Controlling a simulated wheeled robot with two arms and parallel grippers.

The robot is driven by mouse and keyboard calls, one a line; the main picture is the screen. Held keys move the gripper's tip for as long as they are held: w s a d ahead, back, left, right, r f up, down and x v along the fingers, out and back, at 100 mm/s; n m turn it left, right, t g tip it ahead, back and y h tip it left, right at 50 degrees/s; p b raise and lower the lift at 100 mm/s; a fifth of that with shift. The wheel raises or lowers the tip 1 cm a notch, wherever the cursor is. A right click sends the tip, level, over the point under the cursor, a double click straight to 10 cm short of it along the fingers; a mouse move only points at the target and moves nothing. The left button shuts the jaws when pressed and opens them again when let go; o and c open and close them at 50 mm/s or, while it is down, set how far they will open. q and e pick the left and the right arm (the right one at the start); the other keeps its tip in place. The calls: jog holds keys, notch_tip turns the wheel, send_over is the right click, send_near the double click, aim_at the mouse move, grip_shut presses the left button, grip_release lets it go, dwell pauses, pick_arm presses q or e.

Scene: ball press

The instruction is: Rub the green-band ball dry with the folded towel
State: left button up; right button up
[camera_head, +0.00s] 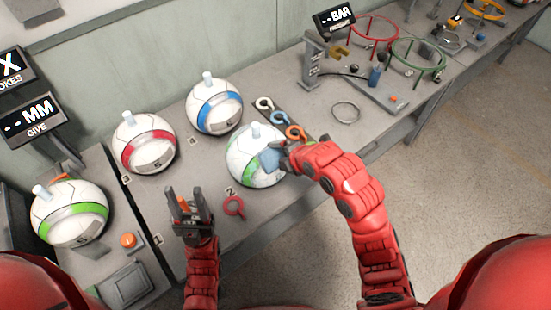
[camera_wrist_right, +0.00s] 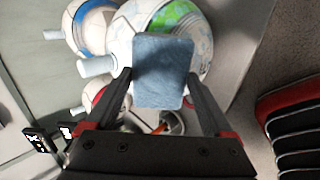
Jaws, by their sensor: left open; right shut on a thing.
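A white ball with a green band (camera_head: 238,150) stands on the bench in the middle; it also shows in the right wrist view (camera_wrist_right: 202,42). My right gripper (camera_head: 284,155) is shut on the folded blue towel (camera_head: 270,160), which lies over the near right side of that ball in the picture. In the right wrist view the towel (camera_wrist_right: 163,70) spans the gap between the fingers and hides part of the ball. I cannot tell how firmly it touches. My left gripper (camera_head: 188,205) is open and empty, fingers up, left of the ball. Another green-band ball (camera_head: 70,213) sits at the far left.
A red-band ball (camera_head: 145,142) and a blue-band ball (camera_head: 214,106) stand behind. A red ring tool (camera_head: 234,206) lies near my left gripper. Ring stands (camera_head: 418,58) occupy the bench's far right.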

jog(key=shift+w+d, duration=0.3)
jog(key=shift+d, duration=0.1)
jog(key=shift+s+a+b, duration=0.5)
jog(key=shift+s+a, duration=0.4)
jog(key=shift+a, duration=0.3)
jog(key=shift+w+d, duration=0.45)
jog(key=shift+d, duration=0.2)
jog(key=shift+w+d, duration=0.4)
jog(key=shift+d, duration=0.2)
jog(key=shift+s+a+b, duration=0.35)
jog(key=shift+s+a, duration=0.1)
jog(key=shift+a, duration=0.2)
jog(key=shift+s+a+b, duration=0.3)
jog(key=shift+s+a, duration=0.1)
jog(key=shift+a, duration=0.2)
jog(key=shift+w+d, duration=0.45)
jog(key=shift+d, duration=0.2)
jog(key=shift+w+d, duration=0.45)
jog(key=shift+d, duration=0.15)
jog(key=shift+s+a+b, duration=0.3)
jog(key=shift+s+a, duration=0.15)
jog(key=shift+a, duration=0.2)
jog(key=shift+s+a+b, duration=0.3)
jog(key=shift+s+a, duration=0.15)
jog(key=shift+a, duration=0.15)
